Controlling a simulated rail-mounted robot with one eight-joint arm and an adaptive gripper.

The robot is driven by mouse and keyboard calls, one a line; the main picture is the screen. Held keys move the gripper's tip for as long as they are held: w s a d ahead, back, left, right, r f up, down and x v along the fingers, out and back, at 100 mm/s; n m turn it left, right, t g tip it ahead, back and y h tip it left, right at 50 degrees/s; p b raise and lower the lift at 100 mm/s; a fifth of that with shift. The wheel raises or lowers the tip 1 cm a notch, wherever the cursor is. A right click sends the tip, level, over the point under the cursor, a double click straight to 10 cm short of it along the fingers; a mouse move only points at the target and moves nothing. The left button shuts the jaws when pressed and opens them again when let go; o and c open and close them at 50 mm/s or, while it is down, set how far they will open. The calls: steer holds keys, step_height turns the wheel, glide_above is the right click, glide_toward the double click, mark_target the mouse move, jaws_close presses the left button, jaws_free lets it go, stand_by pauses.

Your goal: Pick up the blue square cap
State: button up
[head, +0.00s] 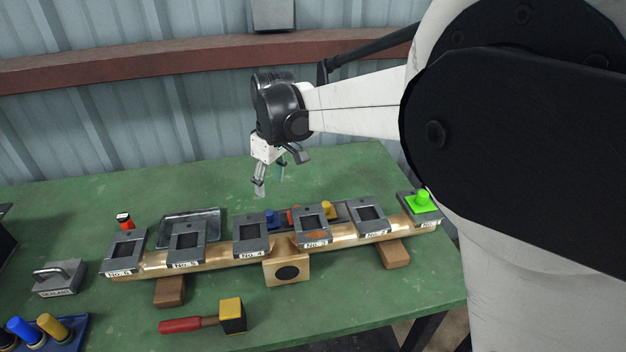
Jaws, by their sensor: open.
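A blue cap (272,217) lies behind the brass rail, just behind the gap between the plates marked No. 4 and No. 3. It is partly hidden and small, so I cannot tell its full shape. An orange cap (292,215) and a yellow cap (327,209) are to its right, in or on a dark grey tray (342,213). My gripper (270,184) points down in the air above and behind the rail, over the blue cap's area. Its fingers are apart, with nothing seen between them.
The brass rail (220,254) carries several grey square-holed plates; a bright green cap (422,200) sits on the right end plate. A grey tray (190,217) and a red-topped item (124,221) stand behind it. The green table (330,172) is clear behind.

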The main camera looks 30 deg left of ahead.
mark_target(269, 212)
steer(key=f, duration=0.4)
steer(key=a+f, duration=0.1)
steer(key=f, duration=0.3)
steer(key=a+f, duration=0.1)
steer(key=f, duration=0.3)
steer(key=shift+w+f, duration=0.25)
steer(key=shift+f, duration=0.05)
steer(key=c, duration=1)
